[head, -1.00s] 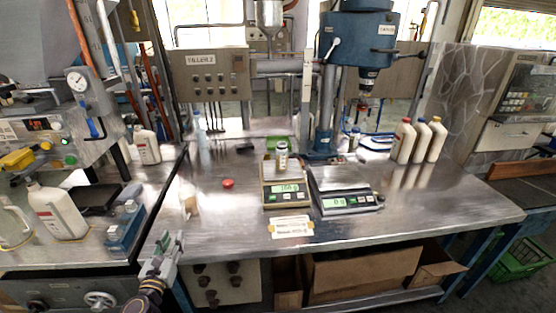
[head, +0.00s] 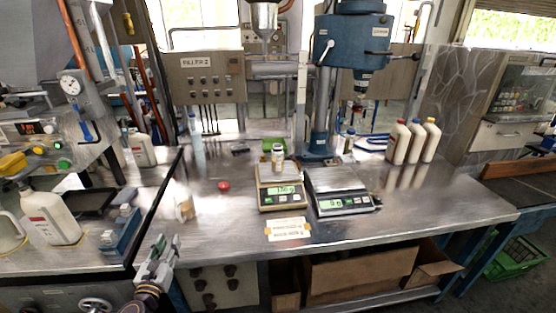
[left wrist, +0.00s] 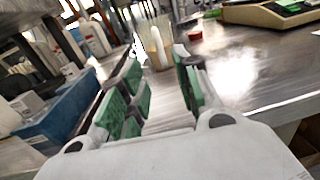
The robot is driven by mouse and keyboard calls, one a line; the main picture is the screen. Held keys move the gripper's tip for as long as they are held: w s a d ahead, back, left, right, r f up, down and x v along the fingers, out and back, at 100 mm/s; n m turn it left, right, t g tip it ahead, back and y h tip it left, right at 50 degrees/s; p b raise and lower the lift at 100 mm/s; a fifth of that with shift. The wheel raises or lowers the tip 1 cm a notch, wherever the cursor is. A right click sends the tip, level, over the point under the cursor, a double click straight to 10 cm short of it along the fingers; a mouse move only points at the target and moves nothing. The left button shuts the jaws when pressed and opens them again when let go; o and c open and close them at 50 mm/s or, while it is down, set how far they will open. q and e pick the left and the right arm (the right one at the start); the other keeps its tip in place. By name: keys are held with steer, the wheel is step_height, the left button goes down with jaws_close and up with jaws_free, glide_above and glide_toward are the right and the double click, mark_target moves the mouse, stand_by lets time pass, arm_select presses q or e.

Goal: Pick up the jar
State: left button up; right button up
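A small jar (head: 278,157) with a pale label stands upright on the left of two scales (head: 281,196). Another clear container (head: 184,207) with yellowish contents stands near the left end of the steel bench; it also shows in the left wrist view (left wrist: 156,48). My left gripper (head: 158,248) is in front of the bench's left end, short of that container. In the left wrist view my left gripper (left wrist: 160,82) has its green-padded fingers apart with nothing between them, and the container shows beyond the fingertips. My right gripper is not in view.
A red cap (head: 224,186) lies on the bench (head: 420,205) between the clear container and the scales. A second scale (head: 341,203) stands right of the first. Several white bottles (head: 414,142) stand at the back right. The front right of the bench is clear.

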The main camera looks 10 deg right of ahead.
arm_select(q)
steer(key=o, duration=0.9)
steer(key=shift+s+d, duration=0.1)
steer(key=shift+o, duration=0.4)
steer(key=shift+d+p, duration=0.15)
steer(key=shift+p, duration=0.15)
steer(key=shift+s, duration=0.1)
